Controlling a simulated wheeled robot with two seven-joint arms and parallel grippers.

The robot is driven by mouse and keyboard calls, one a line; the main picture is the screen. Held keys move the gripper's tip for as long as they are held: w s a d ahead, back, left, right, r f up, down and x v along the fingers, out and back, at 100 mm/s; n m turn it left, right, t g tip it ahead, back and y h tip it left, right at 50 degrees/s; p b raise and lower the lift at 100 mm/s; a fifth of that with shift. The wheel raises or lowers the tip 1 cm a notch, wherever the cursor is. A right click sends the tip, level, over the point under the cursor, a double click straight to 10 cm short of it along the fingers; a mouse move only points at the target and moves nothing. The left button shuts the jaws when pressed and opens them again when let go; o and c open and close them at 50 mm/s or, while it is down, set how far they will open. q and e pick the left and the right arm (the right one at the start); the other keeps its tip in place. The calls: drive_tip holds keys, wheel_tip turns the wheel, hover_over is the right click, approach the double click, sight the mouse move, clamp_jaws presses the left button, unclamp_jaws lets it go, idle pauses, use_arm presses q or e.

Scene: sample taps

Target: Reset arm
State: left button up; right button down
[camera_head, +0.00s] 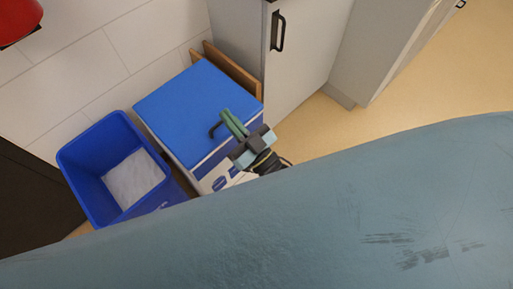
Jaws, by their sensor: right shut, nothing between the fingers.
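My right gripper (233,122) shows near the middle of the head view, in front of the blue-topped box. Its green fingers are together, with nothing seen between them. Its grey body and dark wrist are partly hidden behind a large blue-grey surface (300,220) that fills the lower part of the view. My left gripper is not in view.
The blue-topped box (190,95) stands by the tiled wall, with a blue bin (82,178) to its left. A grey cabinet (305,45) with a dark handle (278,32) is behind it. Tan floor (440,85) is open at the right. A red object (18,18) is at top left.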

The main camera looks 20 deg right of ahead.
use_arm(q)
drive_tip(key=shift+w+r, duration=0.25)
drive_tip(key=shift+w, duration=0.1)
use_arm(e)
drive_tip(key=f+v, duration=0.1)
drive_tip(key=v, duration=0.9)
drive_tip(key=shift+w, duration=0.2)
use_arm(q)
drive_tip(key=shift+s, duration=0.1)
use_arm(e)
drive_tip(key=shift+a, duration=0.1)
